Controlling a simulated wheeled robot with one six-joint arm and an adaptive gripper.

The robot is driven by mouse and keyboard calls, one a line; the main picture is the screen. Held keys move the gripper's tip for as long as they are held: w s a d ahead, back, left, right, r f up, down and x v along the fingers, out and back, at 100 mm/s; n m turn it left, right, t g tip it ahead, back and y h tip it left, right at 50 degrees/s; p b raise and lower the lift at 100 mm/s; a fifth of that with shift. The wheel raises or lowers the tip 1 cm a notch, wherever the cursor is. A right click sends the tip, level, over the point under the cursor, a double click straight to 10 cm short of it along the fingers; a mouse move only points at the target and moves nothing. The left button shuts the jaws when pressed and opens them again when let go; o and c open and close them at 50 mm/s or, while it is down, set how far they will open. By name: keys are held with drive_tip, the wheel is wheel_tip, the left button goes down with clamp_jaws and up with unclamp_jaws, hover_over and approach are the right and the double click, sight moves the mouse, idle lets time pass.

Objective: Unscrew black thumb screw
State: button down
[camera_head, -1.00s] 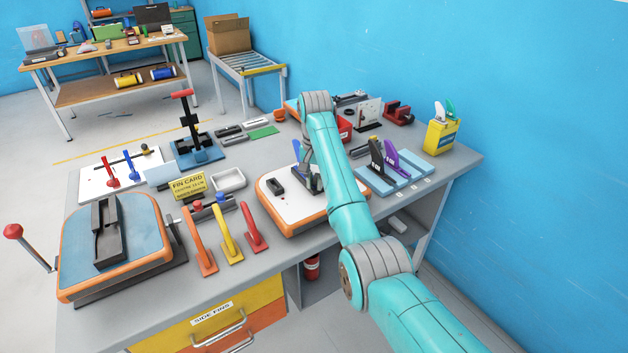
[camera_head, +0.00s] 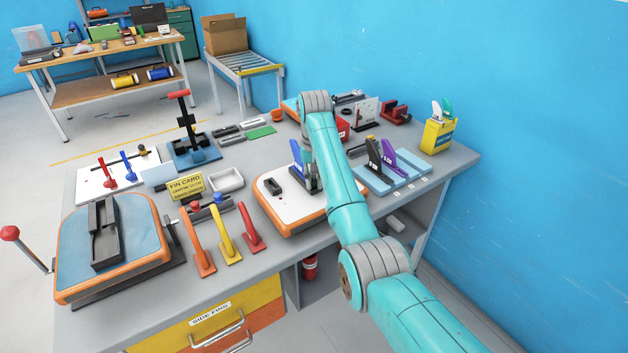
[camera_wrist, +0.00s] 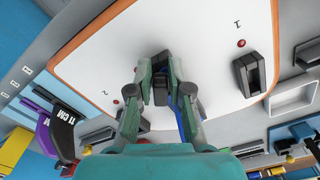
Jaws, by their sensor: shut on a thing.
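A white board (camera_head: 272,204) with an orange rim lies at the front of the grey bench. It fills much of the wrist view (camera_wrist: 215,35). A black box (camera_wrist: 250,75) marked 1 sits on it beside a red dot. My gripper (camera_wrist: 159,68) is down at the other fitting, near mark 2, its fingers closed around a small dark piece (camera_wrist: 160,90), seemingly the black thumb screw. The fingers hide most of it, so its shape and thread cannot be told. A blue fin (camera_head: 296,155) stands upright at this fitting, right beside my gripper; it also shows in the wrist view (camera_wrist: 186,113).
Black and purple fins (camera_head: 388,158) stand on a light blue rack to the right. Red, yellow and orange fins (camera_head: 228,235) stand left of the board. A blue board (camera_head: 140,220) with a black box lies far left. A blue wall bounds the right.

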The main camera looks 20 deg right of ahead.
drive_tip(key=shift+d+n, duration=0.2)
drive_tip(key=shift+n, duration=1.5)
drive_tip(key=shift+d+n, duration=0.2)
drive_tip(key=shift+n, duration=0.8)
drive_tip(key=c, duration=1)
unclamp_jaws()
